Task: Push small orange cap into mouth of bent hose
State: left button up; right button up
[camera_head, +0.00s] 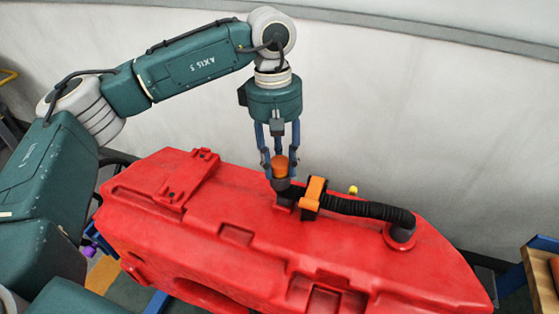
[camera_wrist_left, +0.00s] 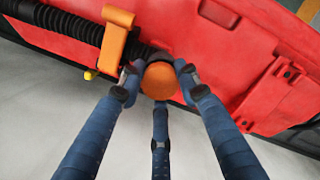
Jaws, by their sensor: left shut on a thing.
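My left gripper (camera_head: 281,170) points straight down over the red tank, its blue fingers shut around the small orange cap (camera_head: 281,164). In the left wrist view the round cap (camera_wrist_left: 160,81) sits between the three fingertips (camera_wrist_left: 158,88). The black bent hose (camera_head: 365,208) lies along the tank top, and its dark mouth end (camera_head: 282,184) is directly below the cap. The cap appears to be at or in the mouth; how deep it sits is hidden. An orange clamp (camera_head: 312,194) holds the hose beside the mouth. My right gripper is not in view.
The red tank (camera_head: 190,225) fills the middle, with raised ribs and recesses on top. The hose's other end meets a red port (camera_head: 400,236) at the right. A small yellow knob (camera_head: 353,189) is behind the hose. A pale wall (camera_head: 420,120) stands behind.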

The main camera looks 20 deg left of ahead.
pick_arm(q)
jog(key=shift+s+f, duration=0.25)
jog(key=shift+f, duration=0.2)
jog(key=shift+r, duration=0.1)
jog(key=o, duration=1)
jog(key=shift+w, duration=0.15)
jog(key=shift+r, duration=0.1)
jog(key=o, duration=0.5)
jog(key=shift+o, duration=0.2)
jog(key=shift+r, duration=0.1)
jog(key=shift+w, duration=0.1)
